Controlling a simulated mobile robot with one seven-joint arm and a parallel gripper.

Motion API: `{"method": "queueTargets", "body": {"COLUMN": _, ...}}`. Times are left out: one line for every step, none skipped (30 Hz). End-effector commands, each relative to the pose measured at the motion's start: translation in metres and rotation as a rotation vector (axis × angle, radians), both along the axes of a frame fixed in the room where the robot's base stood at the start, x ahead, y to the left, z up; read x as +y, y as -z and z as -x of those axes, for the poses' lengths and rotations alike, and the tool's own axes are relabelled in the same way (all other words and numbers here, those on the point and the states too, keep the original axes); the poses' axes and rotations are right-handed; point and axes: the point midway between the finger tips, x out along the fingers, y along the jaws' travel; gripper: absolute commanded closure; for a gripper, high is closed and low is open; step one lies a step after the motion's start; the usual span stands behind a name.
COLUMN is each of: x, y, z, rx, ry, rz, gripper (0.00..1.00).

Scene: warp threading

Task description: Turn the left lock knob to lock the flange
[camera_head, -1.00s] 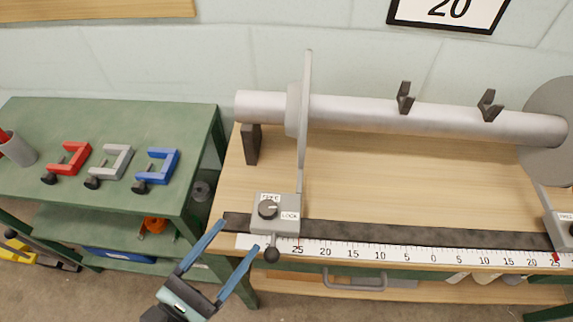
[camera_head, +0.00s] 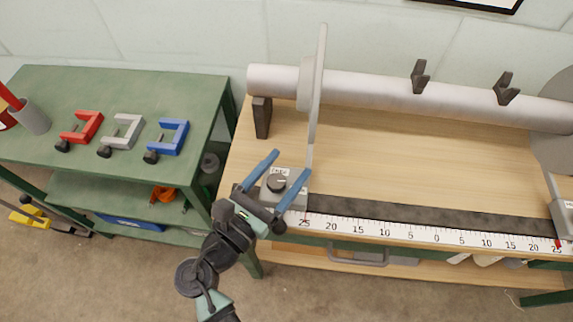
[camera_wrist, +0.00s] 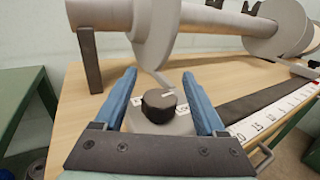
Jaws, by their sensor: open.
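The left lock knob (camera_head: 277,183) is a round dark knob on top of a grey lock block at the left end of the ruler rail. In the wrist view the knob (camera_wrist: 159,105) shows a pale pointer line and stands between my two blue fingers, apart from both. My gripper (camera_head: 277,172) is open over the block. The left flange (camera_head: 316,90) is a thin grey disc, seen nearly edge-on, rising behind the block.
A long grey roller (camera_head: 380,88) lies behind the rail, with two dark hooks above it. The scale (camera_head: 390,231) runs along the bench front. A green table (camera_head: 60,100) at left holds red, grey and blue clamps. The bench top (camera_head: 400,160) between roller and rail is clear.

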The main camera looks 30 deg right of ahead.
Motion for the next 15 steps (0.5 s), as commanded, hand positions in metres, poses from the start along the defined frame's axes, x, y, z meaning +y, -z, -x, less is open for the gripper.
{"method": "queueTargets", "body": {"x": -0.0038, "y": 0.0000, "z": -0.0015, "rx": -0.001, "ry": 0.002, "rz": 0.000, "gripper": 0.27}}
{"method": "queueTargets", "body": {"x": -0.0050, "y": -0.0001, "z": -0.0024, "rx": -0.001, "ry": 0.002, "rz": 0.000, "gripper": 0.27}}
{"method": "queueTargets", "body": {"x": -0.0060, "y": -0.0002, "z": -0.0032, "rx": -0.001, "ry": 0.001, "rz": 0.000, "gripper": 0.27}}
{"method": "queueTargets", "body": {"x": -0.0065, "y": -0.0002, "z": -0.0036, "rx": -0.001, "ry": 0.000, "rz": 0.000, "gripper": 0.27}}
{"method": "queueTargets", "body": {"x": -0.0069, "y": -0.0002, "z": -0.0038, "rx": -0.001, "ry": 0.000, "rz": 0.000, "gripper": 0.27}}
{"method": "queueTargets", "body": {"x": -0.0071, "y": -0.0002, "z": -0.0039, "rx": -0.001, "ry": 0.000, "rz": 0.000, "gripper": 0.27}}
{"method": "queueTargets", "body": {"x": -0.0071, "y": -0.0002, "z": -0.0039, "rx": 0.000, "ry": 0.000, "rz": 0.000, "gripper": 0.27}}
{"method": "queueTargets", "body": {"x": -0.0071, "y": -0.0002, "z": -0.0039, "rx": 0.000, "ry": 0.000, "rz": 0.000, "gripper": 0.27}}
{"method": "queueTargets", "body": {"x": -0.0070, "y": -0.0002, "z": -0.0039, "rx": 0.000, "ry": 0.000, "rz": 0.000, "gripper": 0.27}}
{"method": "queueTargets", "body": {"x": -0.0069, "y": -0.0002, "z": -0.0038, "rx": 0.000, "ry": 0.000, "rz": 0.000, "gripper": 0.27}}
{"method": "queueTargets", "body": {"x": -0.0069, "y": -0.0001, "z": -0.0038, "rx": 0.000, "ry": 0.000, "rz": 0.000, "gripper": 0.27}}
{"method": "queueTargets", "body": {"x": -0.0068, "y": -0.0001, "z": -0.0038, "rx": 0.000, "ry": 0.000, "rz": 0.000, "gripper": 0.31}}
{"method": "queueTargets", "body": {"x": -0.0068, "y": -0.0001, "z": -0.0038, "rx": 0.000, "ry": 0.000, "rz": 0.000, "gripper": 0.36}}
{"method": "queueTargets", "body": {"x": -0.0068, "y": -0.0001, "z": -0.0038, "rx": 0.000, "ry": 0.000, "rz": 0.000, "gripper": 0.42}}
{"method": "queueTargets", "body": {"x": -0.0067, "y": -0.0001, "z": -0.0037, "rx": 0.000, "ry": 0.000, "rz": 0.000, "gripper": 0.49}}
